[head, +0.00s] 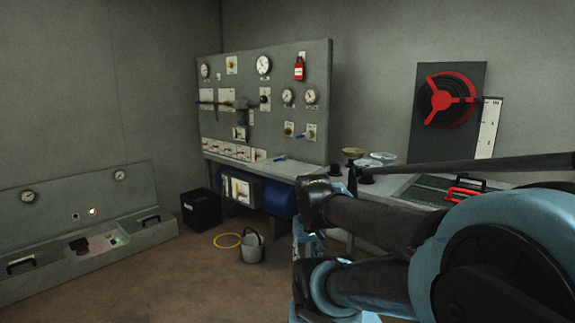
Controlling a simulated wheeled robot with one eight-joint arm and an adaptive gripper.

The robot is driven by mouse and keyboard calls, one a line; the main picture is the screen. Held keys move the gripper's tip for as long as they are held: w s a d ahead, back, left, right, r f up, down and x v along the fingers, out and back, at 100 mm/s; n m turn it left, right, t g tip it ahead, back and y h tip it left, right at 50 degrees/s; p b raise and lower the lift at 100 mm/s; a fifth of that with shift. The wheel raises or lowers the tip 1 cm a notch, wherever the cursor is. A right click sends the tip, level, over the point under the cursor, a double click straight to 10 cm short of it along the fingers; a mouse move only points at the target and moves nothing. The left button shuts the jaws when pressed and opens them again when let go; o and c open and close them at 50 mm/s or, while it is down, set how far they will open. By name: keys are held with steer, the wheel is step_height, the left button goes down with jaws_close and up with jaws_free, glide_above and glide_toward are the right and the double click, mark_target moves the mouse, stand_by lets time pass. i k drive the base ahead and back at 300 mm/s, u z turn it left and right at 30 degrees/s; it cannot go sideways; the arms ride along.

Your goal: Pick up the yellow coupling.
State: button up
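I cannot make out for sure which thing is the yellow coupling. A small yellowish round piece (354,154) lies at the back of the bench, left of some clear round dishes. Small yellow fittings (288,129) also sit low on the right of the gauge panel. A thin yellow ring (228,240) lies on the floor beside a grey bucket. My arm fills the lower right of the head view. Its folded dark and blue links hide part of the bench. I cannot see my gripper's fingers.
A grey gauge panel (225,105) with a red tag stands behind the bench (275,168). A grey bucket (251,247) and a black box (201,209) stand on the floor. A low console (75,270) lines the left wall. The floor (190,285) in front is clear.

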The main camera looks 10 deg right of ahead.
mark_target(284, 158)
steer(key=z, duration=0.4)
steer(key=i, duration=1.05)
steer(key=z, duration=0.05)
